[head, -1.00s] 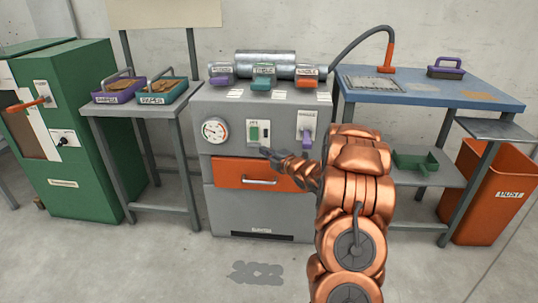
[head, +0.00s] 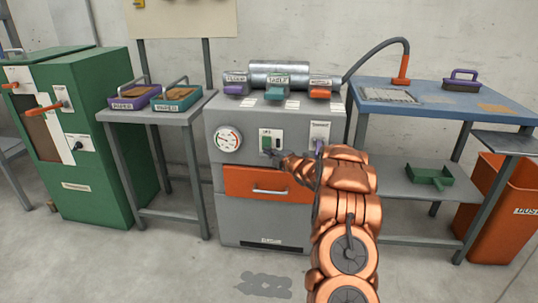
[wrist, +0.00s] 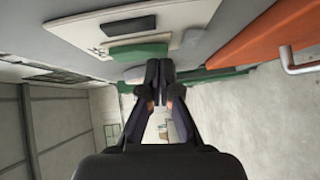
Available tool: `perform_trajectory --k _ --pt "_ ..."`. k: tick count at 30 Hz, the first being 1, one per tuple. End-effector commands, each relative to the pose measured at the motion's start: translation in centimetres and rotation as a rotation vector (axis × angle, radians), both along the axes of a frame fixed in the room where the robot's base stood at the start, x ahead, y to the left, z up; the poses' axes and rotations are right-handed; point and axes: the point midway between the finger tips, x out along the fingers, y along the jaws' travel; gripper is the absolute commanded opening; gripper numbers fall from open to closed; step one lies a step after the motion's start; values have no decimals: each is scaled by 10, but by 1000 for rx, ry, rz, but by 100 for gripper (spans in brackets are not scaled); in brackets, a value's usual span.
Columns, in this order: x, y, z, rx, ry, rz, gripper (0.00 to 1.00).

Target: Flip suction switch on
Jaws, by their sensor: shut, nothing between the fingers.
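A green rocker switch (head: 266,143) sits on a white plate (head: 278,136) on the front of the grey machine (head: 228,190). In the wrist view the green switch (wrist: 138,51) is just beyond and above the fingertips, beside a small dark icon on the plate. My gripper (head: 272,153) is shut and empty, its tips near the lower edge of the switch. I cannot tell whether they touch it. In the wrist view my gripper (wrist: 159,70) has its fingers together. The switch's label is too small to read.
A round gauge (head: 228,139) is left of the switch, and a purple lever (head: 319,145) is to the right, partly behind my arm. An orange drawer (head: 240,182) with a metal handle lies below. Green, purple and orange levers line the top. The floor in front is clear.

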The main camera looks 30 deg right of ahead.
Motion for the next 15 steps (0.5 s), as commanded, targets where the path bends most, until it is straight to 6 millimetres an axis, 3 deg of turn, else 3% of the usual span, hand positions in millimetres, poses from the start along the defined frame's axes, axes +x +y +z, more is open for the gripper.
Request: perform_trajectory --k 15 --pt "3 -3 -7 -20 -23 0 0"
